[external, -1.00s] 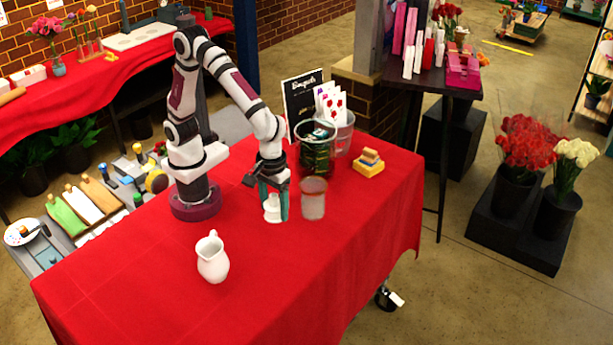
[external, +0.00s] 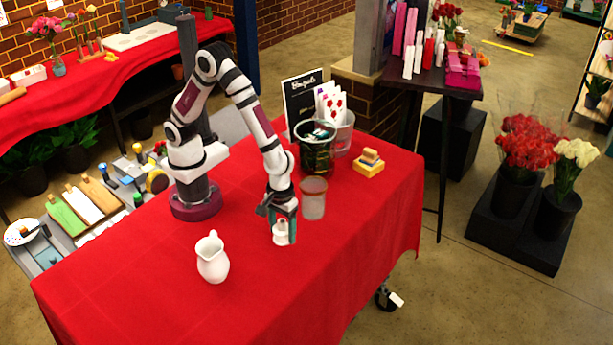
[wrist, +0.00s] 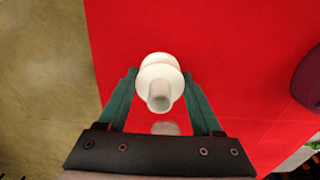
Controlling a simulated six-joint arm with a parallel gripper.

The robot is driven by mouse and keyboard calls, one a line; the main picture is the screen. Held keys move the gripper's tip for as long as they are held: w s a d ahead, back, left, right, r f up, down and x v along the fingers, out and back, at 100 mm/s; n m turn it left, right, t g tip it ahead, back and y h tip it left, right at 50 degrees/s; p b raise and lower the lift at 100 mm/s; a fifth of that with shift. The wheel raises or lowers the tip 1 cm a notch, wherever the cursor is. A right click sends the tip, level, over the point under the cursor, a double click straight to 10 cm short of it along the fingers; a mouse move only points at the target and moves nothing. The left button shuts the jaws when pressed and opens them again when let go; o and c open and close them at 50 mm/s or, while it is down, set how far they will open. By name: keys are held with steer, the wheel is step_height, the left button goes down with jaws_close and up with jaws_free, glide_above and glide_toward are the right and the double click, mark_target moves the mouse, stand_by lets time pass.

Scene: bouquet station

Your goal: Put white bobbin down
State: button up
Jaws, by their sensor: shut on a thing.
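The white bobbin (external: 281,236) is between the teal fingers of my gripper (external: 284,228), over the red table in the external view. In the wrist view the bobbin (wrist: 160,80) is seen from above, its round flange and grey-white spindle between the fingertips of my gripper (wrist: 160,92). My gripper is shut on it and points down. The bobbin looks upright. I cannot tell whether its bottom touches the cloth.
The red cloth (external: 340,250) is bare in front and to the right.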

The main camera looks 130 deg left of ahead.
mark_target(291, 250)
steer(key=shift+w+a+f, duration=0.25)
steer(key=shift+a+f, duration=0.2)
steer(key=shift+a, duration=0.05)
steer(key=shift+w+a+f, duration=0.2)
steer(key=shift+a+f, duration=0.25)
steer(key=shift+a, duration=0.05)
steer(key=shift+f, duration=1.75)
steer(key=shift+f, duration=0.1)
steer(key=o, duration=1.4)
steer(key=shift+c, duration=0.2)
